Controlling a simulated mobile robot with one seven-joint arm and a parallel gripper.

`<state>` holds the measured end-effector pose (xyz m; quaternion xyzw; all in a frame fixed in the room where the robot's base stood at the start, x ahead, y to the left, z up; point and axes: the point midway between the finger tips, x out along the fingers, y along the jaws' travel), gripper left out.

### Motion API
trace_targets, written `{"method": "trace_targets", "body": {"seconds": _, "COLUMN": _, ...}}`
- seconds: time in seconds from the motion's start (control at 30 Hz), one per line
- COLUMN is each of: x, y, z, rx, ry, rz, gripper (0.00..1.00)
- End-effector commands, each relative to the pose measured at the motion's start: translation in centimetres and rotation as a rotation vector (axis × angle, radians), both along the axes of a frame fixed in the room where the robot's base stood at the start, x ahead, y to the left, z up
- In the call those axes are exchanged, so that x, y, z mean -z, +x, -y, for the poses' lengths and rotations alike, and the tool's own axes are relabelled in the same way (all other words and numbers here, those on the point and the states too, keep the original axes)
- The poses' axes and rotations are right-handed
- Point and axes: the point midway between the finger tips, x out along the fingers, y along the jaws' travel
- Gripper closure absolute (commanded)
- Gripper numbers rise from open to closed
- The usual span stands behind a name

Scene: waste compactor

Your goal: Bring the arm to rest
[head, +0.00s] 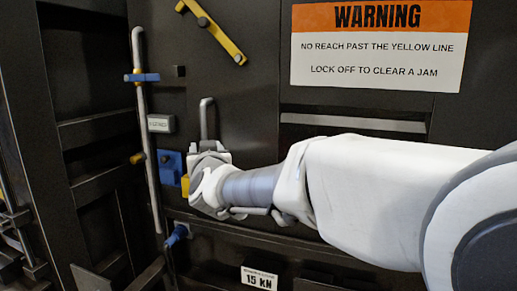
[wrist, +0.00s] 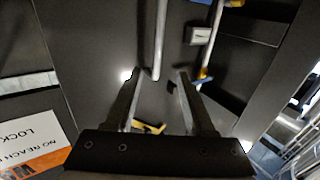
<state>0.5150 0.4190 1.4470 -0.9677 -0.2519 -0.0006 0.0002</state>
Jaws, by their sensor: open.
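My arm reaches in from the right of the head view. My gripper (head: 207,165) is at its left end, in front of the dark compactor panel. Its fingers are hard to make out there. In the wrist view my gripper (wrist: 159,73) is open, with two dark fingers spread apart. A grey upright handle (head: 207,118) rises just above the gripper in the head view. In the wrist view the end of this grey handle (wrist: 158,45) shows between the fingertips. I cannot tell its depth from them, and I see no grip on it.
A long grey rod (head: 146,160) with a blue clamp stands left of my gripper. A yellow lever (head: 218,36) is above. A blue block (head: 170,167) sits close by on the panel. A warning sign (head: 380,47) is at upper right. Open shelving (head: 90,130) lies left.

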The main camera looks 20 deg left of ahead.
Motion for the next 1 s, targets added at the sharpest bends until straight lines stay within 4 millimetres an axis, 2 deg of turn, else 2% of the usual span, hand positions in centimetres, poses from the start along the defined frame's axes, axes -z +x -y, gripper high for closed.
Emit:
{"method": "trace_targets", "body": {"seconds": 0.07, "x": -0.2, "y": 0.0, "z": 0.7, "rx": -0.002, "ry": -0.007, "rz": -0.004, "gripper": 0.45}}
{"method": "trace_targets", "body": {"seconds": 0.17, "x": -0.3, "y": -0.3, "z": 2.8, "rx": -0.014, "ry": -0.033, "rz": -0.032, "gripper": 0.45}}
{"method": "trace_targets", "body": {"seconds": 0.27, "x": 0.0, "y": -1.1, "z": 6.5, "rx": -0.025, "ry": -0.079, "rz": -0.090, "gripper": 0.45}}
{"method": "trace_targets", "body": {"seconds": 0.47, "x": 2.9, "y": -4.6, "z": 16.2, "rx": 0.008, "ry": -0.188, "rz": -0.288, "gripper": 0.45}}
{"method": "trace_targets", "body": {"seconds": 0.67, "x": 7.6, "y": -10.5, "z": 26.7, "rx": 0.123, "ry": -0.265, "rz": -0.540, "gripper": 0.45}}
{"method": "trace_targets", "body": {"seconds": 0.8, "x": 11.3, "y": -16.1, "z": 33.5, "rx": 0.241, "ry": -0.287, "rz": -0.736, "gripper": 0.45}}
{"method": "trace_targets", "body": {"seconds": 0.9, "x": 13.7, "y": -20.2, "z": 37.3, "rx": 0.326, "ry": -0.288, "rz": -0.862, "gripper": 0.45}}
{"method": "trace_targets", "body": {"seconds": 1.0, "x": 15.6, "y": -23.5, "z": 39.8, "rx": 0.394, "ry": -0.282, "rz": -0.959, "gripper": 0.45}}
